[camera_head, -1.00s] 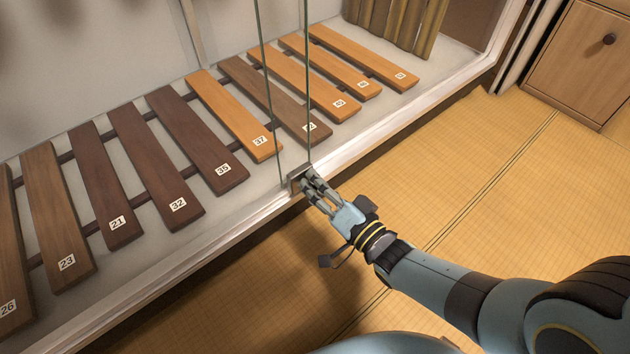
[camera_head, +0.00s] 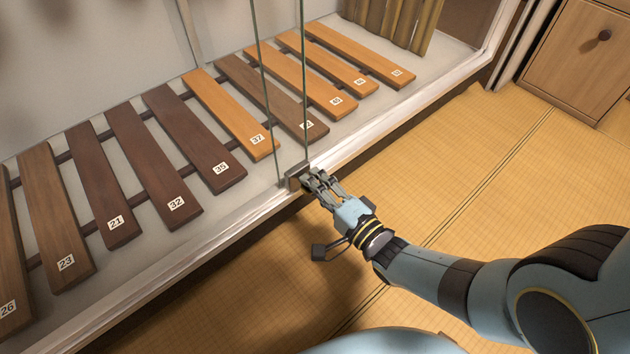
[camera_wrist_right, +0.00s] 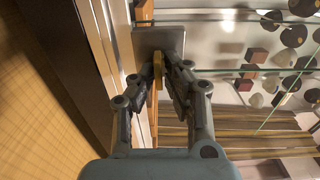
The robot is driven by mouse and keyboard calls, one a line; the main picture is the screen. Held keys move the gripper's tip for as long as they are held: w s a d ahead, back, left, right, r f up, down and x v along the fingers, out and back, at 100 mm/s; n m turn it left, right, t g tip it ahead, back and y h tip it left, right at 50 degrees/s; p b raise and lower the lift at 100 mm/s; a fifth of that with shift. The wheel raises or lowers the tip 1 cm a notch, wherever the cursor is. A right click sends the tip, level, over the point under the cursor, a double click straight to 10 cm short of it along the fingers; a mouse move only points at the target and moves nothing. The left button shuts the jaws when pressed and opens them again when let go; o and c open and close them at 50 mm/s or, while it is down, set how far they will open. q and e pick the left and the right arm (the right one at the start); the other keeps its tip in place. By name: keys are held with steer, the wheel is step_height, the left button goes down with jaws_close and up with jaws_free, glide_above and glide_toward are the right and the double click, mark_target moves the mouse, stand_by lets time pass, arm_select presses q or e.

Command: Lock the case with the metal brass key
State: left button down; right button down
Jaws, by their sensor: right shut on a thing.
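The case (camera_head: 240,204) is a low display case with a pale sill and glass panes. A grey metal lock plate (camera_head: 294,180) sits at the bottom corner of the glass, just above the sill; it also shows in the right wrist view (camera_wrist_right: 160,38). My right gripper (camera_head: 313,183) is at this plate, shut on the brass key (camera_wrist_right: 158,68). The key is yellowish and lies between the fingertips, its far end against or very near the plate. Whether it is inside the lock is hidden. My left gripper is out of view.
Inside the case lies a row of numbered wooden bars (camera_head: 236,112). Tatami matting (camera_head: 480,185) covers the floor in front and is clear. A wooden cabinet (camera_head: 575,60) with a round knob stands at the upper right.

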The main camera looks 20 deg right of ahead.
steer(key=shift+s+f, duration=0.2)
steer(key=shift+f, duration=0.05)
steer(key=c, duration=1.5)
jaws_free()
steer(key=shift+w, duration=0.1)
steer(key=shift+r, duration=0.1)
steer(key=shift+r, duration=5)
